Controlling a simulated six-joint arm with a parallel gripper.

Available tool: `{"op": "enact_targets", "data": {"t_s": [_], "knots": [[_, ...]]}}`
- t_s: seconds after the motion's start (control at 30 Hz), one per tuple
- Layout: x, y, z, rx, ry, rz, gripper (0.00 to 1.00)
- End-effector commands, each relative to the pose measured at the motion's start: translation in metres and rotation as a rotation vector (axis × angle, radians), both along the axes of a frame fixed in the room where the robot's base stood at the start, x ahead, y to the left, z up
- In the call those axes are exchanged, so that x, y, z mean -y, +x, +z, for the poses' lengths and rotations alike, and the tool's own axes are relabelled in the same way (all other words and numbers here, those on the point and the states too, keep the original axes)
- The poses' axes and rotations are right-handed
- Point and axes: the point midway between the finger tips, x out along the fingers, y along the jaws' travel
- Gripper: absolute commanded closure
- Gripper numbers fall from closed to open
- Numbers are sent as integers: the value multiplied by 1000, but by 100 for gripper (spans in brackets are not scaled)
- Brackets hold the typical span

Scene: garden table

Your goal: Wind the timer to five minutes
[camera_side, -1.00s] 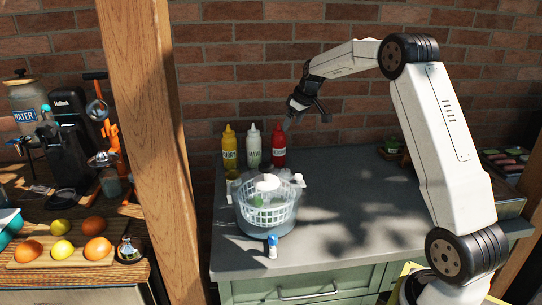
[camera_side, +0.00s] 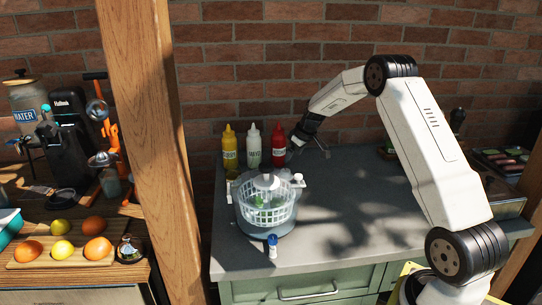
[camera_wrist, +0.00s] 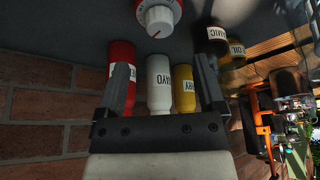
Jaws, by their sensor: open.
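The timer (camera_wrist: 160,14) shows at the top edge of the wrist view, partly cut off. It has a red rim with white marks and a white knob with a small red pointer line. I cannot make it out in the side view. My gripper (camera_wrist: 164,62) is open and empty, its two dark fingers spread apart. In the side view my gripper (camera_side: 318,152) is above the grey counter, just right of the red bottle. The timer lies beyond the fingertips in the wrist view, apart from them.
A yellow bottle (camera_side: 229,148), a white mayo bottle (camera_side: 253,147) and a red bottle (camera_side: 279,146) stand by the brick wall. A salad spinner (camera_side: 266,212) stands in front of them, with a small blue-capped item (camera_side: 272,246) nearby. The counter's middle (camera_side: 350,205) is clear.

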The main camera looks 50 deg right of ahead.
Motion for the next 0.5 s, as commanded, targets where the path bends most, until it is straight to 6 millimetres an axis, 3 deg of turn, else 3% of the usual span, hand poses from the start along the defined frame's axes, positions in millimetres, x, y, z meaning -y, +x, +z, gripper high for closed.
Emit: {"op": "enact_targets", "data": {"t_s": [0.23,0.5], "knots": [[0,4,-9,-1,0,0,12],[0,14,-34,-1,0,0,12]]}}
